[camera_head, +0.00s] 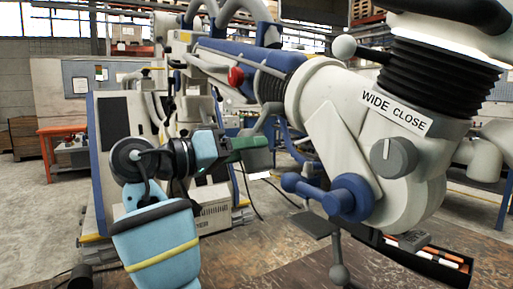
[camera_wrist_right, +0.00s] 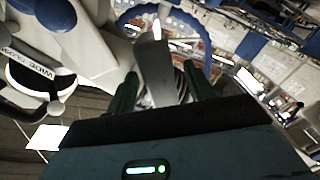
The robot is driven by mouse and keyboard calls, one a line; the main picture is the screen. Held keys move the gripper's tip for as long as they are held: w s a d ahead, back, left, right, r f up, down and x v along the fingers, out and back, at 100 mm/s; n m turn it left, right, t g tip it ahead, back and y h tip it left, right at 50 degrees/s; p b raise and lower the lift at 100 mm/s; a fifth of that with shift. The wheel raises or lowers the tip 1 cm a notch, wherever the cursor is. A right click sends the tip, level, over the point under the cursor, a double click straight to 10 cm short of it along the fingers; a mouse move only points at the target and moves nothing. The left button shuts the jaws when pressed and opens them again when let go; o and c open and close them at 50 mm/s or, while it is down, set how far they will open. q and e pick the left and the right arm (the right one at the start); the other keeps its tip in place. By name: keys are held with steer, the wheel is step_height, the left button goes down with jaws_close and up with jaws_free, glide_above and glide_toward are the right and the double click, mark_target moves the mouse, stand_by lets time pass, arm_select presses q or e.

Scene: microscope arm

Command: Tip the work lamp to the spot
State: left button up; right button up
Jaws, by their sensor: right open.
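My right gripper (camera_head: 258,142) is left of the large white microscope arm head (camera_head: 335,115), with its green fingers pointing right. In the right wrist view the open fingers (camera_wrist_right: 163,80) stand on either side of a flat grey piece (camera_wrist_right: 155,65); I cannot tell whether they touch it. A grey piece (camera_head: 268,122) also shows by the fingertips in the head view. I cannot tell for sure whether it is the work lamp, and no marked spot can be made out. The head's label (camera_head: 396,113) reads WIDE CLOSE. My left gripper is out of view.
A blue handle (camera_head: 348,198) and a ball-ended rod (camera_head: 339,262) hang below the microscope head, close right of my gripper. A dark tray (camera_head: 440,264) with orange and white items lies at lower right. An orange table (camera_head: 62,130) stands far left.

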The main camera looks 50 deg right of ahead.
steer(key=shift+x, duration=1.25)
steer(key=shift+c, duration=0.4)
jaws_close()
